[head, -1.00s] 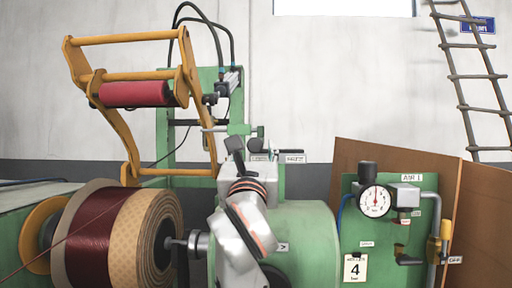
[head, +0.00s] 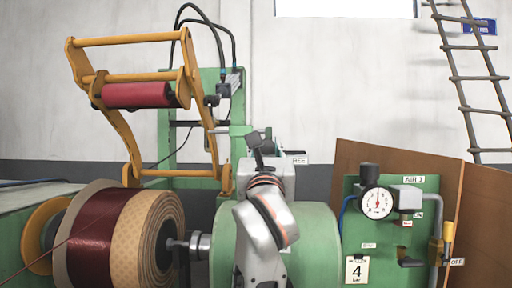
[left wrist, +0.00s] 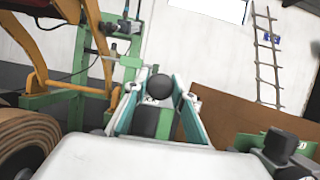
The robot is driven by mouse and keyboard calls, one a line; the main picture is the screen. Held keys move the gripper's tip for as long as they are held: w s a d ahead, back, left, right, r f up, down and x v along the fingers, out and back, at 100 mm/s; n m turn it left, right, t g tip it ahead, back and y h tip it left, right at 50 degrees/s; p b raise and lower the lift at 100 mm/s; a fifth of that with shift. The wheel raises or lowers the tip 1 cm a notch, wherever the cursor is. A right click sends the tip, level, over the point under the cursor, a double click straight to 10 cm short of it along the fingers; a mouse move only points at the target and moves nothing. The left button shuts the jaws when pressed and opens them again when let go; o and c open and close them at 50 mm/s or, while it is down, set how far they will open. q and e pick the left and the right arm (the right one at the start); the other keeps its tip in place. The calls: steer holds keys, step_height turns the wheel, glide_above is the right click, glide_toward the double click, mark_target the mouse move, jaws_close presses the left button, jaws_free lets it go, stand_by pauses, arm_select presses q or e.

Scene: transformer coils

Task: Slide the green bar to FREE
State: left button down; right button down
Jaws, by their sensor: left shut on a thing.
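In the left wrist view the teal fingers of my left gripper (left wrist: 160,88) stand on both sides of a black ball knob (left wrist: 161,87). A green piece (left wrist: 166,123), which seems to be the green bar, shows between the fingers below it. In the head view my left gripper (head: 262,143) is shut at the top of the green machine housing (head: 312,235), and my wrist hides most of what it holds. A small white label (head: 298,160), apparently reading FREE, is just right of the gripper. My right gripper is not in view.
A green bracket (head: 240,130) is behind the gripper. A wire reel (head: 98,235) and an orange frame (head: 122,125) with a red roller (head: 136,95) are on the left. A gauge panel (head: 400,240) and brown boards (head: 484,210) are on the right.

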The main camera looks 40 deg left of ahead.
arm_select(q)
steer(key=w+d, duration=0.4)
steer(key=d, duration=0.2)
steer(key=shift+d, duration=0.4)
steer(key=c, duration=1.7)
jaws_free()
steer(key=shift+w, duration=0.1)
steer(key=shift+d, duration=0.1)
steer(key=v, duration=0.7)
steer(key=shift+s+d, duration=0.1)
steer(key=shift+s, duration=0.1)
steer(key=shift+f, duration=0.1)
